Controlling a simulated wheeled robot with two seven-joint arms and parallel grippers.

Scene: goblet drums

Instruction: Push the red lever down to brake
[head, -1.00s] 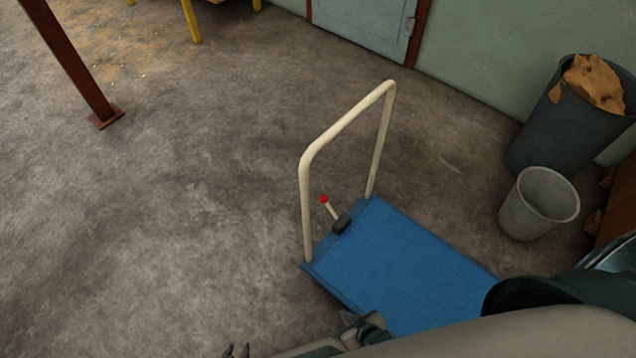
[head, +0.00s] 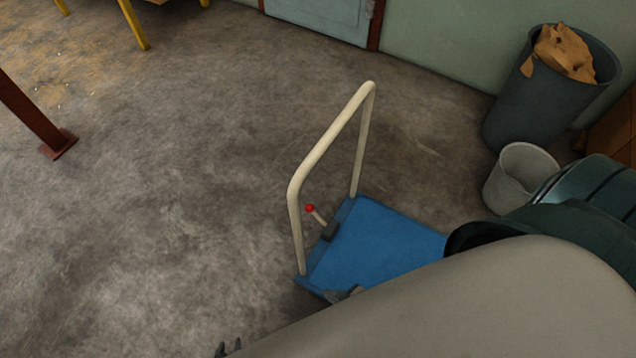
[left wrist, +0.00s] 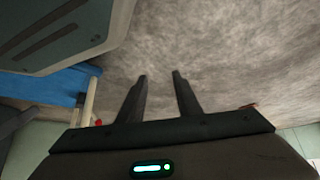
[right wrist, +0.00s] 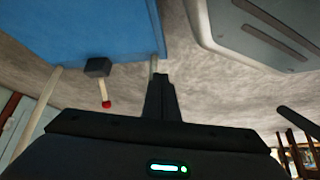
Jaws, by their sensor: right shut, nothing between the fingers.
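The red lever has a round red knob (head: 310,208) on a pale stick rising from a dark block (head: 329,231) at the handle end of the blue platform cart (head: 385,240). The stick is tilted up toward the pale handle frame (head: 325,143). In the right wrist view the knob (right wrist: 106,104) and block (right wrist: 98,67) show left of my right gripper (right wrist: 160,78), which is shut, empty and apart from the lever. In the head view my right gripper (head: 345,293) is over the platform's near edge, partly hidden. My left gripper (left wrist: 160,76) is open and empty; the knob (left wrist: 98,122) is left of it.
A dark bin with crumpled brown paper (head: 565,52) and a grey bucket (head: 515,178) stand right of the cart. A brown-red post (head: 30,115) stands far left. The floor left of the cart is clear. My arm hides part of the platform.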

